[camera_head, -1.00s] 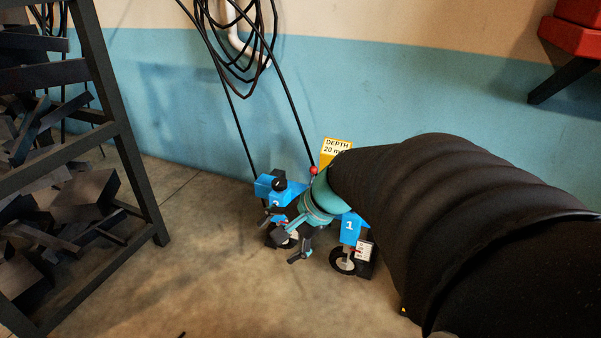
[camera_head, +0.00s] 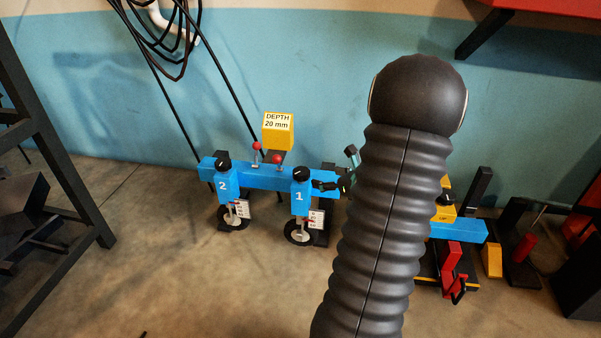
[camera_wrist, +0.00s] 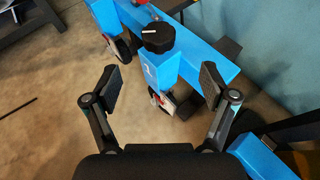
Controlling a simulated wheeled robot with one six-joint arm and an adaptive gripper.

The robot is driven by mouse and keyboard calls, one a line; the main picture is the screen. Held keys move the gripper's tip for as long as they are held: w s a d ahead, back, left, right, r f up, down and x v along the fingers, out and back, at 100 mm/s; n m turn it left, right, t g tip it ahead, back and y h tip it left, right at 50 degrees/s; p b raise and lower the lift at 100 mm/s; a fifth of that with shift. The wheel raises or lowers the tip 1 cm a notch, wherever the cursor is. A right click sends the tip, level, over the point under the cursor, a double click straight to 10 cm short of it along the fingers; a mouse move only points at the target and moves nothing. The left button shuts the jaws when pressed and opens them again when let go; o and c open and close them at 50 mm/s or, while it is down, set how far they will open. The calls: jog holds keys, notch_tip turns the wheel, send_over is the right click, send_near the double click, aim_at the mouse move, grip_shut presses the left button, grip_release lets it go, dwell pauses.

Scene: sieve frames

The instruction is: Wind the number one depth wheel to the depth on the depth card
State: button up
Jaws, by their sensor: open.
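The number one depth wheel (camera_head: 298,231) stands under a blue post marked 1 (camera_head: 300,198), with a black knob (camera_head: 300,174) on top and a small white scale plate (camera_head: 317,218) beside it. In the wrist view the black knob (camera_wrist: 158,37) has a white pointer line and lies beyond my gripper (camera_wrist: 163,82), roughly between the fingers' directions. My gripper is open, empty and apart from the knob. In the head view only part of my gripper (camera_head: 325,186) shows, at the right of post 1. The yellow depth card (camera_head: 278,128) reads "DEPTH 20 mm".
Post 2 (camera_head: 225,185) with its own knob and wheel stands to the left on the same blue beam (camera_head: 262,175). Two red-topped levers (camera_head: 277,160) rise from the beam between the posts. A dark rack (camera_head: 50,150) stands at the left. Floor in front is clear.

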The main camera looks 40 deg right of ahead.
aim_at(303, 172)
jog(key=b+x, duration=0.1)
jog(key=x, duration=1.2)
jog(key=shift+a, duration=0.15)
jog(key=c, duration=1.2)
